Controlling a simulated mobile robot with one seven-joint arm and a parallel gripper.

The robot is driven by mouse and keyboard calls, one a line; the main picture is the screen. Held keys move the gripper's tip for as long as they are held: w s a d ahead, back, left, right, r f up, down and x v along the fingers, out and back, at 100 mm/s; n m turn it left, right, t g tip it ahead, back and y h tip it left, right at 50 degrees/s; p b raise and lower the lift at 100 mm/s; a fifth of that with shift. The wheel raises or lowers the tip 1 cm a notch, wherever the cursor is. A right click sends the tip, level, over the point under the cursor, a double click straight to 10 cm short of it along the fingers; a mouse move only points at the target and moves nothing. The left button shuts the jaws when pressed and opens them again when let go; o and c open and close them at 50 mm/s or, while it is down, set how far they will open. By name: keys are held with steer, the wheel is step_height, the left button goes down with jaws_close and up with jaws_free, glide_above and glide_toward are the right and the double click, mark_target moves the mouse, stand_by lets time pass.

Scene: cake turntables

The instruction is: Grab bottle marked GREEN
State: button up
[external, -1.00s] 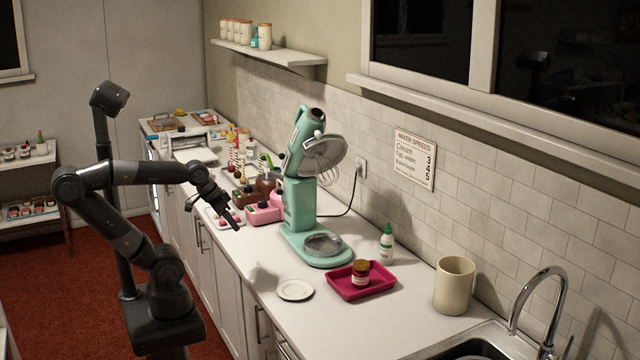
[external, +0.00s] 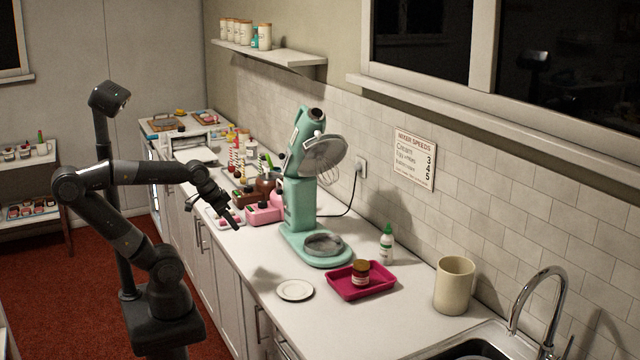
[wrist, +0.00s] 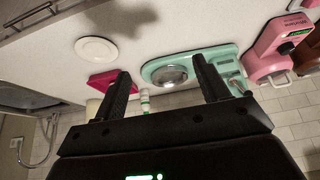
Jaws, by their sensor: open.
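A small white bottle with a green cap (external: 387,245) stands upright on the counter against the tiled wall, right of the mixer. Its label is too small to read. It also shows small in the wrist view (wrist: 145,103), between my fingers and partly hidden by my gripper body. Several small bottles (external: 236,158) stand farther back, left of the mixer; their labels are unreadable. My gripper (external: 214,212) is open and empty above the counter's front edge, left of the mixer and well away from the green-capped bottle. Its two fingers are spread in the wrist view (wrist: 161,68).
A mint mixer (external: 300,205) stands between my gripper and the green-capped bottle. A magenta tray (external: 340,291) with a jar (external: 361,273) lies in front of that bottle. A white plate (external: 295,290), a cream canister (external: 454,286) and pink mixers (external: 264,212) are nearby. The counter's near edge is mostly clear.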

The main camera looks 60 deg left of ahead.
steer(key=w+d+r+t+h, duration=0.1)
steer(key=w+d+r, duration=0.5)
steer(key=w, duration=0.4)
steer(key=w+d+r+t+h, duration=0.1)
steer(key=w+d+r, duration=0.2)
steer(key=w+r, duration=0.65)
steer(key=w+d+r, duration=0.5)
steer(key=w+r, duration=0.2)
steer(key=w, duration=0.3)
steer(key=m+g+y, duration=0.1)
steer(key=m+g, duration=0.1)
steer(key=g, duration=0.1)
glide_above(384, 234)
steer(key=s, duration=0.3)
step_height(384, 234, down, 24)
steer(key=r, duration=0.1)
steer(key=x, duration=0.7)
steer(key=s+x, duration=0.1)
steer(key=x, duration=0.3)
steer(key=shift+w+a+f, duration=0.1)
steer(key=shift+a+f, duration=0.1)
steer(key=shift+f, duration=0.2)
steer(key=shift+c, duration=0.2)
steer(key=c, duration=1.1)
